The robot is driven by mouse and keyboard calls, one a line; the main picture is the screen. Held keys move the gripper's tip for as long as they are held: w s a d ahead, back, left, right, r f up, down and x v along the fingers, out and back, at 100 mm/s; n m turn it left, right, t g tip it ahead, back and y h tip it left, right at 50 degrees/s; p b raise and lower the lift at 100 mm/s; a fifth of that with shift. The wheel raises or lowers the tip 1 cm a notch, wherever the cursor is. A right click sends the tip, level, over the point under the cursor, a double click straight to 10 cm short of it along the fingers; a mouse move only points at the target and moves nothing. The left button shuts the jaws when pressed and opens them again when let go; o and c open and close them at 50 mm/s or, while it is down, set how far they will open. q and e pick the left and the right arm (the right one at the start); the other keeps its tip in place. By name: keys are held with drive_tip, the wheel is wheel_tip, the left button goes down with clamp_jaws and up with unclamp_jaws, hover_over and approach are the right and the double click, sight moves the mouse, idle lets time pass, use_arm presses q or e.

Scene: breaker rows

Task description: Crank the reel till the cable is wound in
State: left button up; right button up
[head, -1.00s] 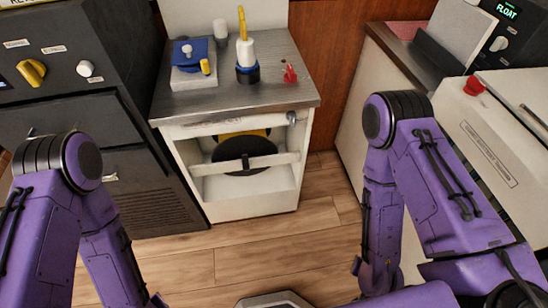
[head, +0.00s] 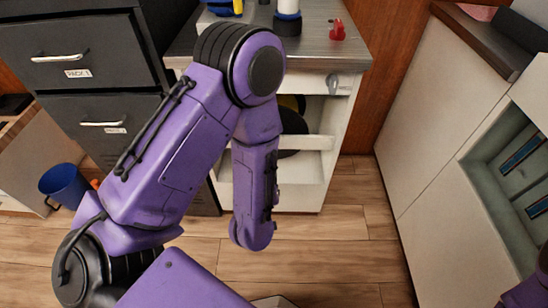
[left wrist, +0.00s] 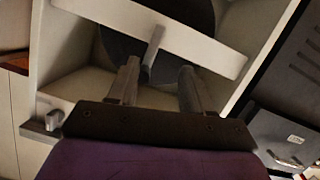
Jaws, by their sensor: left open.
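The reel shows as a dark round disc (head: 291,132) inside the white cabinet (head: 333,155), mostly hidden behind my left arm in the head view. In the left wrist view the dark disc (left wrist: 118,45) sits behind a white crossbar (left wrist: 205,50). A grey handle-like peg (left wrist: 153,47) stands out in front of the crossbar. My left gripper (left wrist: 160,76) is open, its two fingers pointing at the crossbar, with the peg's end close to the gap between them. Contact with the peg cannot be told. No cable can be made out. My right gripper is out of view.
A white unit (head: 440,150) stands at right. Wooden floor (head: 340,235) is clear in front.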

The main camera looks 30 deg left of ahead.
use_arm(q)
drive_tip(key=w+a+r+y+b, duration=0.1)
drive_tip(key=w, duration=0.2)
drive_tip(key=w+a+r+n+t+b, duration=0.1)
drive_tip(key=w+a, duration=0.1)
drive_tip(key=w, duration=0.2)
drive_tip(key=w+a+t+y+b, duration=0.1)
drive_tip(key=w+a+b, duration=0.1)
drive_tip(key=w, duration=0.2)
drive_tip(key=shift+r+n+y, duration=0.3)
drive_tip(key=shift+r+n, duration=0.1)
drive_tip(key=shift+s, duration=0.1)
clamp_jaws()
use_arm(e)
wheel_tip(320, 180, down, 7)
